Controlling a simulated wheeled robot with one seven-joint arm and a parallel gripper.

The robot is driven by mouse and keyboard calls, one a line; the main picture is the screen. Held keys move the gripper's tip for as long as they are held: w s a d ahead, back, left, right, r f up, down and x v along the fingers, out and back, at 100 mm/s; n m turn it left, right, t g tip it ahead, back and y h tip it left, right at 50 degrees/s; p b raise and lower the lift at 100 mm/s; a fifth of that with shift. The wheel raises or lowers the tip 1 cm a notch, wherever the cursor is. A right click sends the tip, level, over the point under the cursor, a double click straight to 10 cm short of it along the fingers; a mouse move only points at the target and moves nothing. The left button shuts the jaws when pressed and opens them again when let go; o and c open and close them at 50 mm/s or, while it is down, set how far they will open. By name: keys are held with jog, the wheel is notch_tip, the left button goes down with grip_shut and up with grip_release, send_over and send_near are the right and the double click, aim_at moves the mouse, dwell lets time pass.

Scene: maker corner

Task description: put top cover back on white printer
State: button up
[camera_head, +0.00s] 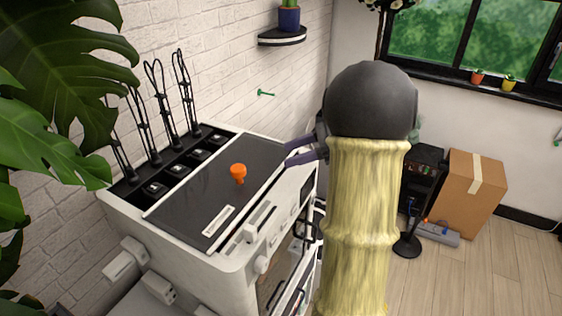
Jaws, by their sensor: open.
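The white printer (235,265) stands against the brick wall, left of the middle. A flat dark panel with an orange knob (238,173) and a pale label lies across its top; it looks like the top cover (190,205). I cannot tell whether it is fully seated. My gripper (289,153) is at the printer's right rear corner, right of the orange knob and apart from it. My arm hides part of the printer's right side.
Several black looped cables (155,100) rise from the printer's back row of slots. Large plant leaves (60,75) hang over its left side. A small wall shelf (283,37) holds a blue pot.

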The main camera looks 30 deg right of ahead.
dwell(0.8)
notch_tip(320, 180, up, 10)
jog(key=p, duration=1)
